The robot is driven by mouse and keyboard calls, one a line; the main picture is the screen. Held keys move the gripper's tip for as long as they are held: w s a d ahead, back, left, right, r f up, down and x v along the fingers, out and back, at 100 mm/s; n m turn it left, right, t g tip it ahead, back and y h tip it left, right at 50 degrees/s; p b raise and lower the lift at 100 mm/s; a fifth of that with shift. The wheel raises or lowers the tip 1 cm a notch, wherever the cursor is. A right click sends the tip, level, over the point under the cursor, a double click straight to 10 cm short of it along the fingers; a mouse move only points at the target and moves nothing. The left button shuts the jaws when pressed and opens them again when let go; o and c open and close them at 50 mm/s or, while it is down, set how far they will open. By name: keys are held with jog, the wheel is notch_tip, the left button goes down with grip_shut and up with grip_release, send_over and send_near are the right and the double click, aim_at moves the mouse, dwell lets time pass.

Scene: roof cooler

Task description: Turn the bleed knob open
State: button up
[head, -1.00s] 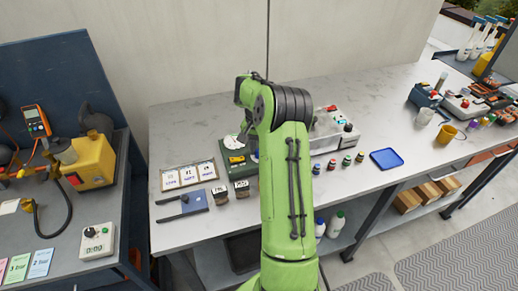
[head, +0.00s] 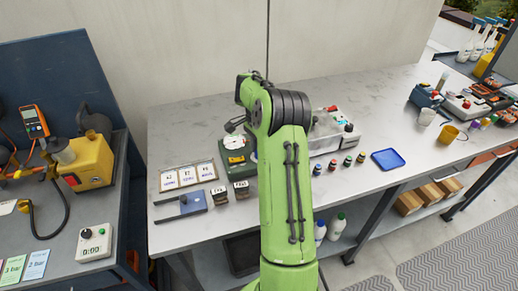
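No knob is clearly marked as the bleed knob in the head view, and I cannot tell which part it is. A dark green device (head: 235,158) with a yellow part stands on the grey bench, left of my arm. My gripper (head: 234,125) shows only as a small grey piece at the arm's far end, above or beside this device. My green arm hides most of it, and its fingers cannot be made out.
The grey bench (head: 300,98) has free room at the back. Small bottles and a blue tray (head: 387,159) lie right of my arm. Cards (head: 189,178) and a blue-grey plate (head: 182,205) lie left. A timer box (head: 95,242) and yellow pump (head: 92,162) stand far left.

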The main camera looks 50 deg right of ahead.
dwell(0.4)
jog(key=o, duration=1.1)
jog(key=shift+c, duration=0.2)
notch_tip(320, 180, up, 16)
jog(key=p, duration=0.5)
jog(key=shift+w+p, duration=0.35)
jog(key=shift+f, duration=0.1)
